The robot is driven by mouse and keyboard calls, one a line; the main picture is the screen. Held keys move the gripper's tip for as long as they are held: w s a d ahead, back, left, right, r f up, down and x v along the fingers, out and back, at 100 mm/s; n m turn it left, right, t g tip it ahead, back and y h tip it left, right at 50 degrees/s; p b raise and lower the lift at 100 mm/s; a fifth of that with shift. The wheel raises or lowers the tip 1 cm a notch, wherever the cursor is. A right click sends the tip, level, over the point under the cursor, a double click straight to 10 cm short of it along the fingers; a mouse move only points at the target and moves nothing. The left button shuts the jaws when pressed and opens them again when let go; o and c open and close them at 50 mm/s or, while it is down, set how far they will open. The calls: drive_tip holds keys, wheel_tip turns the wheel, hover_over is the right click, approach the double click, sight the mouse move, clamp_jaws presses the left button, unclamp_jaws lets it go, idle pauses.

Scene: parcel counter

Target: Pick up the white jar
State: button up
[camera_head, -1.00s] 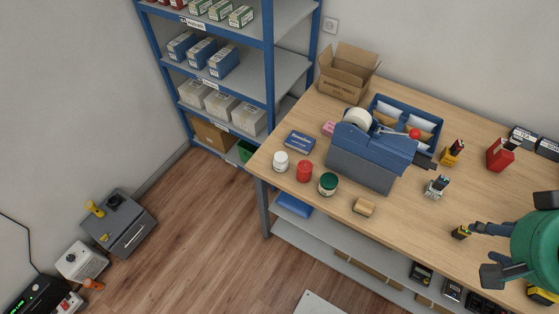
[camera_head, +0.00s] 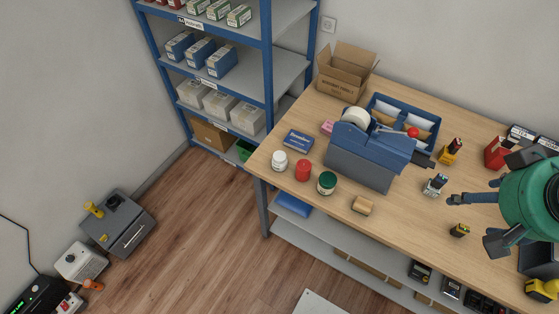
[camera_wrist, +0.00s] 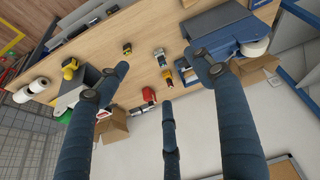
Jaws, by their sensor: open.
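The white jar (camera_head: 280,161) stands upright at the near left corner of the wooden counter (camera_head: 330,232) in the head view. A red jar (camera_head: 303,171) and a green-lidded jar (camera_head: 327,183) stand in a row to its right. My gripper (camera_head: 467,220) is at the right of the head view, over the counter, far from the white jar. Its dark fingers are spread and hold nothing. In the wrist view the fingers of my gripper (camera_wrist: 160,85) are wide apart. I cannot make out the white jar in the wrist view.
A blue tape dispenser (camera_head: 372,150) on a grey block stands behind the jars. A blue box (camera_head: 299,141) lies behind the white jar. A wooden block (camera_head: 363,205), a stamp (camera_head: 459,230) and a grey-blue item (camera_head: 435,184) stand between the jars and my gripper. A shelf rack (camera_head: 268,70) rises behind left.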

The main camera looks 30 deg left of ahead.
drive_tip(key=w+a+f+n+g, duration=0.1)
drive_tip(key=w+a+n+g, duration=0.1)
drive_tip(key=w+a+n, duration=0.7)
drive_tip(key=n+g+p, duration=0.2)
drive_tip(key=n+g, duration=0.1)
drive_tip(key=n, duration=1.8)
hover_over(280, 156)
wheel_tip(280, 156, down, 24)
drive_tip(key=shift+f+b, duration=0.25)
drive_tip(key=shift+b, duration=0.05)
drive_tip(key=shift+f+b, duration=0.5)
drive_tip(key=shift+f, duration=3.65)
drive_tip(key=shift+f, duration=0.1)
